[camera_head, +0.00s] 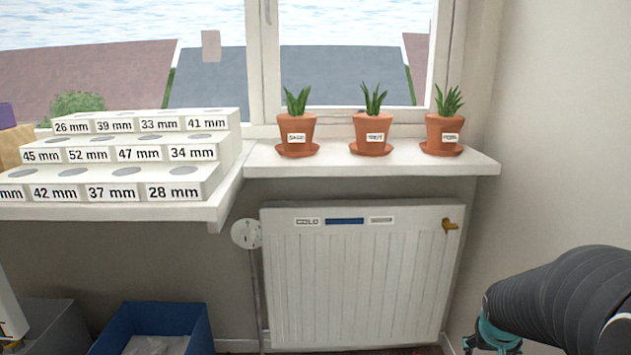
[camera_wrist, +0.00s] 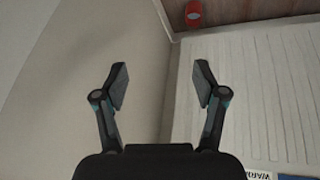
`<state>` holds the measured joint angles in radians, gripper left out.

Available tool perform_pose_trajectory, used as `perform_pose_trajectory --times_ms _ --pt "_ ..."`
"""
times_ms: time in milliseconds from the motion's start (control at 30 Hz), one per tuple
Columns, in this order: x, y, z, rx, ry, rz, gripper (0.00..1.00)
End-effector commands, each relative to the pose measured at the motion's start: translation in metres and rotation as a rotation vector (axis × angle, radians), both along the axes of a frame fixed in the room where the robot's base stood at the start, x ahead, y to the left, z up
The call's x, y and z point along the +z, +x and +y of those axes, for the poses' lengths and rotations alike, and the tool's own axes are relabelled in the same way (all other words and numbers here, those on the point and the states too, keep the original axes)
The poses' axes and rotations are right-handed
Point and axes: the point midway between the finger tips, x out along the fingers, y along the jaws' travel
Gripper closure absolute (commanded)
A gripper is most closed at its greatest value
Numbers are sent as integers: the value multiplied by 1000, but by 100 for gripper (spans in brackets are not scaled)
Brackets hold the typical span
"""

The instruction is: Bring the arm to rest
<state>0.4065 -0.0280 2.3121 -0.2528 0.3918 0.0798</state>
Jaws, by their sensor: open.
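My gripper (camera_wrist: 161,86) shows in the wrist view with its two dark fingers spread apart and nothing between them. Beyond the fingers are the plain wall and the ribbed white radiator (camera_wrist: 255,85). In the head view, part of my arm is at the lower right, by the right wall and to the right of the radiator (camera_head: 355,285). The fingertips are not visible in the head view.
Three potted plants (camera_head: 296,134) (camera_head: 372,134) (camera_head: 445,134) stand on the windowsill (camera_head: 400,165). A stepped white rack (camera_head: 120,155) with millimetre labels is at left. A blue bin (camera_head: 190,325) is on the floor. A red object (camera_wrist: 193,13) lies near the radiator.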

Motion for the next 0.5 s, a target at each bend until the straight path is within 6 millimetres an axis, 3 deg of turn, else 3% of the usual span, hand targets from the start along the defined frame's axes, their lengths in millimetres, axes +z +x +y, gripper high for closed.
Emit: perform_pose_trajectory --times_ms 100,300,500 --pt "21 -39 40 16 48 75 29" --pt "50 -98 101 67 124 153 29" --pt "79 -142 151 144 172 132 29"
